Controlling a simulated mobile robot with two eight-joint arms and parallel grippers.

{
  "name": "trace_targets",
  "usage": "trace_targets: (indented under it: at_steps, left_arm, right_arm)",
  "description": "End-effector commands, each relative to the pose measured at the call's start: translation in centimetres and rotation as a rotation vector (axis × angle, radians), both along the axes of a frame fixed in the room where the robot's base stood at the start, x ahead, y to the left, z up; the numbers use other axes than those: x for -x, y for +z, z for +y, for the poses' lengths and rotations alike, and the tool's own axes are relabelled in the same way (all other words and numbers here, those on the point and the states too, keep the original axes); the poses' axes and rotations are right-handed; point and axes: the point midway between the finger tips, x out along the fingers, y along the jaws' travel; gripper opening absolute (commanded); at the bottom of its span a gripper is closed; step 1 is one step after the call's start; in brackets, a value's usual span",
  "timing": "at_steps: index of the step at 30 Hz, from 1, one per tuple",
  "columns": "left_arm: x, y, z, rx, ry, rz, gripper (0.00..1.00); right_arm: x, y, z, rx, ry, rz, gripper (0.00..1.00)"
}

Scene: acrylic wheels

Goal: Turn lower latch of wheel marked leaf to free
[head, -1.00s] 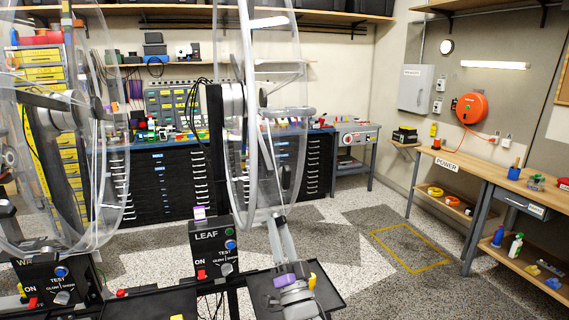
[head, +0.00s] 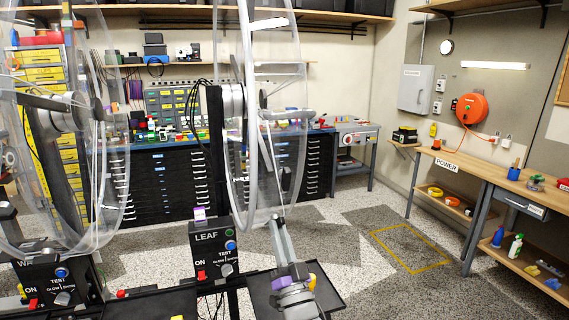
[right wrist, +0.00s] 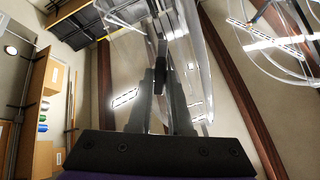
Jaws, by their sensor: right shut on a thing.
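The clear acrylic wheel (head: 287,165) marked LEAF stands upright on its black post, above the control box (head: 214,246) with the LEAF label. My right gripper (head: 275,222) reaches up from below to the wheel's lower rim. In the right wrist view my right gripper (right wrist: 162,76) has its two grey fingers closed on a small dark piece, the lower latch (right wrist: 162,48), with the clear wheel behind it. In the head view the latch is too small and covered to tell its angle. My left gripper does not show.
Another clear wheel (head: 112,190) stands at the left over a similar control box (head: 48,282). A black tray (head: 325,285) lies beside my right arm. A wooden bench (head: 480,172) runs along the right wall. The floor between is open.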

Motion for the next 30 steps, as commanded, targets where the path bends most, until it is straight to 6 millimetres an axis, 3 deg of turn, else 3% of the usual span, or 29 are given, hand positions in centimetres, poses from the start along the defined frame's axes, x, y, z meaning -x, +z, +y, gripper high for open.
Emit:
trace_targets:
  at_steps: [13, 23, 24, 29, 30]
  left_arm:
    - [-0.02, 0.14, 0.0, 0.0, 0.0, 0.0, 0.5]
    - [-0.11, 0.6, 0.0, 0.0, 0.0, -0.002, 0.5]
    - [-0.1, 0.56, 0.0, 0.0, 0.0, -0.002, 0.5]
    - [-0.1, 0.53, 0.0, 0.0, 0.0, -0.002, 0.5]
    - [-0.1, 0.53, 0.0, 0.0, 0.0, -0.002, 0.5]
  right_arm:
    - [-0.02, 0.0, -0.01, 0.088, -0.067, -0.029, 0.0]
    - [-0.02, 0.02, -0.01, 0.361, -0.276, -0.118, 0.0]
    - [-0.01, -0.01, -0.02, 0.357, -0.273, -0.116, 0.24]
    - [-0.01, -0.01, -0.01, 0.354, -0.271, -0.115, 0.53]
    - [-0.01, -0.01, -0.01, 0.354, -0.271, -0.115, 0.55]
